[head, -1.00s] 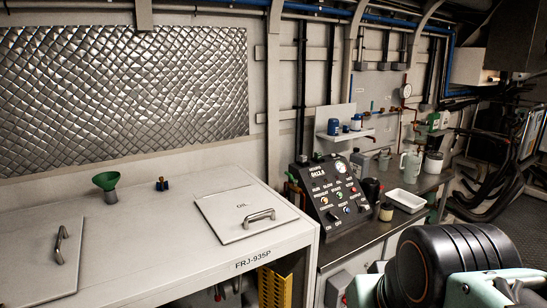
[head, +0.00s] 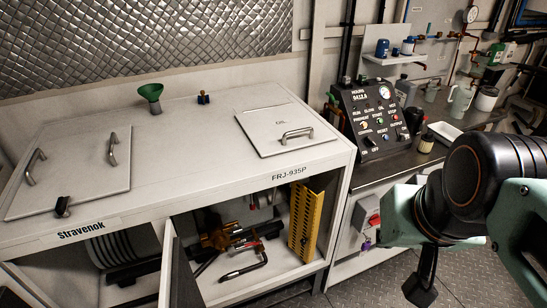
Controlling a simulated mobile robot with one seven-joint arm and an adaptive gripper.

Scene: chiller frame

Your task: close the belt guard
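A yellow perforated panel (head: 306,218), which looks like the belt guard, stands upright at the right side of the open cabinet bay in the head view. It appears swung open, leaving the machinery (head: 228,237) inside exposed. My arm, mint green and black, is at the right, apart from the panel. A dark part hanging below the arm (head: 420,285) may belong to my gripper. Its fingers cannot be made out, nor whether it holds anything.
The white cabinet (head: 215,165) has lidded hatches on top and a green funnel (head: 151,96). A narrow door (head: 178,265) stands open at the bay's left. A control panel (head: 378,117) and worktop are behind my arm. Chequered floor (head: 372,285) is clear in front.

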